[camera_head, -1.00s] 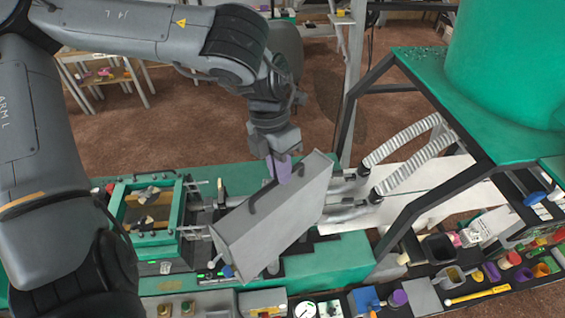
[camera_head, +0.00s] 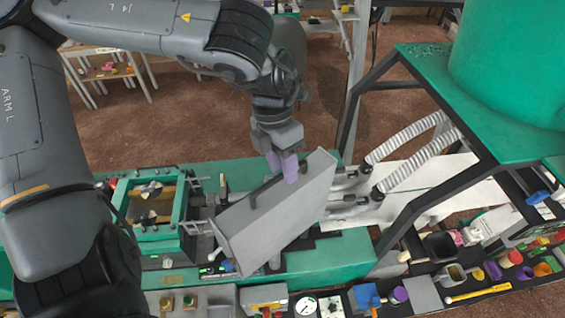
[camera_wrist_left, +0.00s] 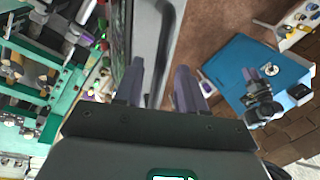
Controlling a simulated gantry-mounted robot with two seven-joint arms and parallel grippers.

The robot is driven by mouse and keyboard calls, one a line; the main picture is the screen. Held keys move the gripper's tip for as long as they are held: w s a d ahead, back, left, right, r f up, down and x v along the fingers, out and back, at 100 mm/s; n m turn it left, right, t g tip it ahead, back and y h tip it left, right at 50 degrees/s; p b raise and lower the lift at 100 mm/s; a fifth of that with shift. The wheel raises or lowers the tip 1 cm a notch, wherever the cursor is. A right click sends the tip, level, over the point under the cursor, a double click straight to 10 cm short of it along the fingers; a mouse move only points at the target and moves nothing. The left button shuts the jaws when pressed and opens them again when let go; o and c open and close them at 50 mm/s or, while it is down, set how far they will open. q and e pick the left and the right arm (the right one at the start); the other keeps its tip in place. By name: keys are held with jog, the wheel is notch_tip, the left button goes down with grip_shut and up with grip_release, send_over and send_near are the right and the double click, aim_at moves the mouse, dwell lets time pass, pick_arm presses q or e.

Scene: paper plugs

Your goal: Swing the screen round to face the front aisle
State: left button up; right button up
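The screen (camera_head: 280,222) is a grey box-like panel with a dark bar handle along its upper edge. It stands at a slant on the green machine bench in the middle of the head view, and its display face cannot be made out. My left gripper (camera_head: 284,172) points down at the handle's right part. In the left wrist view its purple fingers (camera_wrist_left: 160,88) are apart, with the dark handle bar (camera_wrist_left: 163,45) running between them. Whether either finger touches the bar is unclear.
A green frame with rollers (camera_head: 151,236) is left of the screen. Ribbed hoses (camera_head: 405,138) and a black stand under a green drum (camera_head: 510,60) are on the right. Control panels and a parts tray (camera_head: 490,293) line the front. Brown floor is open behind.

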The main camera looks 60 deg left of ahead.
pick_arm(q)
notch_tip(320, 180, up, 11)
jog(key=a+b, duration=0.1)
jog(key=a, duration=0.1)
jog(key=shift+s+f, duration=0.15)
jog(key=shift+f, duration=0.05)
dwell(0.6)
